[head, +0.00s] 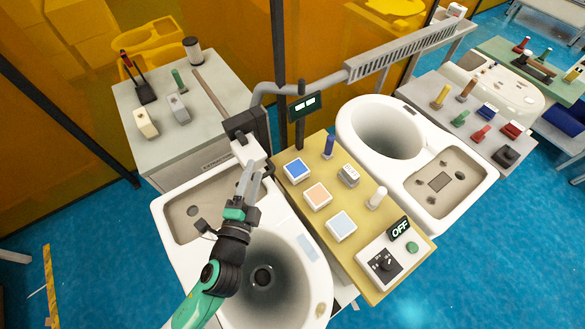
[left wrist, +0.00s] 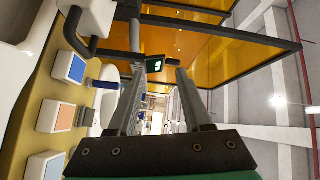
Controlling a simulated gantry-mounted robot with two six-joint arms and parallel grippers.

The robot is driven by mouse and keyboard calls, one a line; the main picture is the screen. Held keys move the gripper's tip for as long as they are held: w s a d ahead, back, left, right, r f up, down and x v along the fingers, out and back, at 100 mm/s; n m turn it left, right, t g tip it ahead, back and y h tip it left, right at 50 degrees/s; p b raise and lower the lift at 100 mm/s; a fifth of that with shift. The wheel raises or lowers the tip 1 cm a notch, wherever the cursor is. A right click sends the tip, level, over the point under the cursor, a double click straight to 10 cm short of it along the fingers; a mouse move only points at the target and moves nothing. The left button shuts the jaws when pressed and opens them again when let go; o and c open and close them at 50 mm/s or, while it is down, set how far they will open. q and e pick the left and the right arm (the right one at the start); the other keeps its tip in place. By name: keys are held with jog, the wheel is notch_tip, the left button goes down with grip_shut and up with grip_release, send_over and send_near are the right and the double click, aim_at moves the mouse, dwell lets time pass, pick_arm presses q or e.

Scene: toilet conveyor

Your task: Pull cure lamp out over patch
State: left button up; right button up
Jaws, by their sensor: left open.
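A black-and-white head (head: 246,150), which looks like the cure lamp, sits at the back of the near toilet, beside the yellow panel. In the left wrist view a white body with a curved black handle (left wrist: 83,35) shows at the upper left; I cannot tell for certain that it is the same unit. My left gripper (head: 251,172) is open, its fingers just below the white part of the head; whether they touch it is unclear. It also shows in the left wrist view (left wrist: 157,70) with nothing between the fingers. A small beige patch (head: 320,310) shows on the near toilet's right rim. My right gripper is out of view.
The near toilet (head: 170,211) lies under my left arm. The yellow panel (head: 285,190) holds coloured blocks, upright pegs, a dial and an OFF display (head: 398,228). A grey pipe (head: 300,87) and a small screen (head: 304,105) stand behind. A second toilet (head: 400,110) is at right.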

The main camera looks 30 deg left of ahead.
pick_arm(q)
jog(key=h+b, duration=0.1)
jog(key=b, duration=0.1)
send_near(265, 174)
notch_tip(265, 174, up, 4)
jog(key=shift+f+g+b, duration=0.6)
jog(key=shift+f+b, duration=0.05)
jog(key=shift+f, duration=1.2)
jog(key=shift+m, duration=0.4)
jog(key=x, duration=1)
jog(key=shift+w+b, duration=0.1)
jog(key=shift+b, duration=0.3)
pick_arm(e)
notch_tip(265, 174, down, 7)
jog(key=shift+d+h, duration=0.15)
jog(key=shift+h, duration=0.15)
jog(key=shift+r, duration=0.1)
pick_arm(q)
grip_shut()
